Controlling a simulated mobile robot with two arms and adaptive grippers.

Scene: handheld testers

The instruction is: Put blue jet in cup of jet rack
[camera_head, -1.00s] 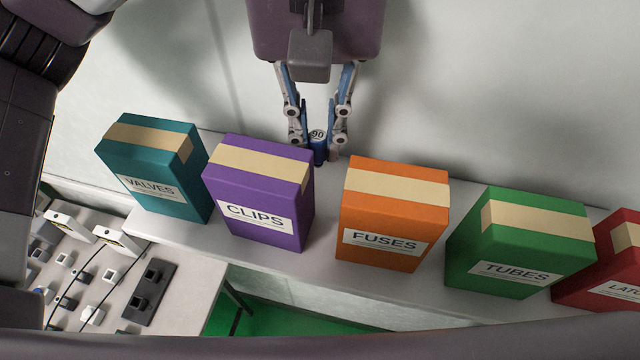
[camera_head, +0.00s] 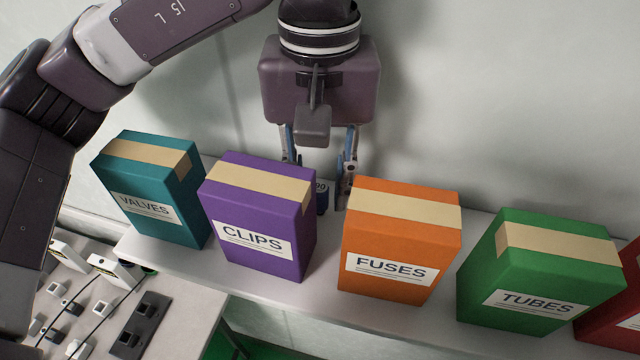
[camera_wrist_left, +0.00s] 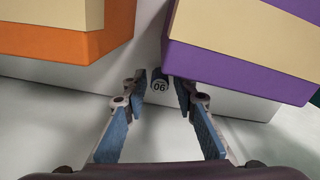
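In the left wrist view the jet (camera_wrist_left: 160,86) is between the fingertips, with narrow gaps on both sides. My left gripper (camera_head: 318,186) points down around it, open. Its left fingertip is hidden behind the purple box. I do not make out a jet rack or cup. My right gripper is not in view.
On the pale shelf (camera_head: 330,285) stand teal VALVES (camera_head: 150,190), purple CLIPS (camera_head: 255,220), orange FUSES (camera_head: 397,245) and green TUBES (camera_head: 540,275) boxes, plus a red one at right. The wall is close behind. A lower bench (camera_head: 185,300) with small parts is at lower left.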

